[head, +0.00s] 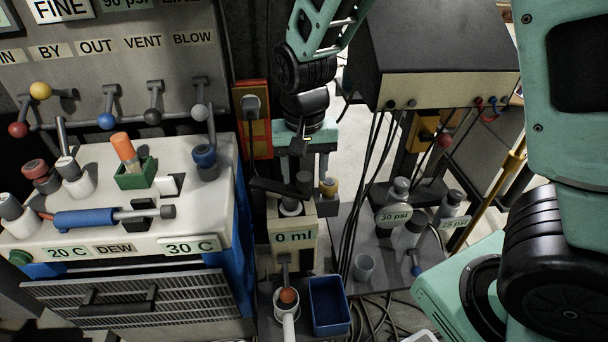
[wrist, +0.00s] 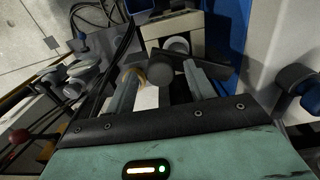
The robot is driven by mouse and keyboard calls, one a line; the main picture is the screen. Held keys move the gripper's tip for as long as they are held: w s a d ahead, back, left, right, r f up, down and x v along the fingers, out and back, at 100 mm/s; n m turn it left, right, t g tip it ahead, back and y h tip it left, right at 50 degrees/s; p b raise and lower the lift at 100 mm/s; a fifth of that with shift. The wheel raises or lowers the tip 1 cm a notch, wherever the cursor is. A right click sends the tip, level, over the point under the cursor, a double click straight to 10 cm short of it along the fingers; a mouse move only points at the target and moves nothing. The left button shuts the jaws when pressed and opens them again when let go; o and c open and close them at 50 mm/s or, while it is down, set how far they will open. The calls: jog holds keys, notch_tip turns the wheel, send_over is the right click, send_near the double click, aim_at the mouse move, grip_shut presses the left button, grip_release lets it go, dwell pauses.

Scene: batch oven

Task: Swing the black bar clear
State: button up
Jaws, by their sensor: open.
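The black bar (head: 275,187) lies roughly level across the top of the cream box labelled 0 ml (head: 292,240), with a black knob (head: 304,181) near its right end. In the wrist view the bar (wrist: 215,76) runs close by the tip of the right-hand finger; I cannot tell whether they touch. My gripper (head: 303,168) is open, pointing down just behind the bar. Nothing is visibly held.
A white panel with a blue-handled tool (head: 85,219) and several knobs stands on the left. A blue bin (head: 328,304) and an orange-topped lever (head: 288,296) are below the box.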

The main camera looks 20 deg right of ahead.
jog(key=shift+f, duration=0.2)
grip_shut()
jog(key=s+a+m+p, duration=0.3)
jog(key=a+m+p, duration=0.8)
jog(key=p, duration=0.8)
jog(key=shift+m, duration=0.7)
grip_release()
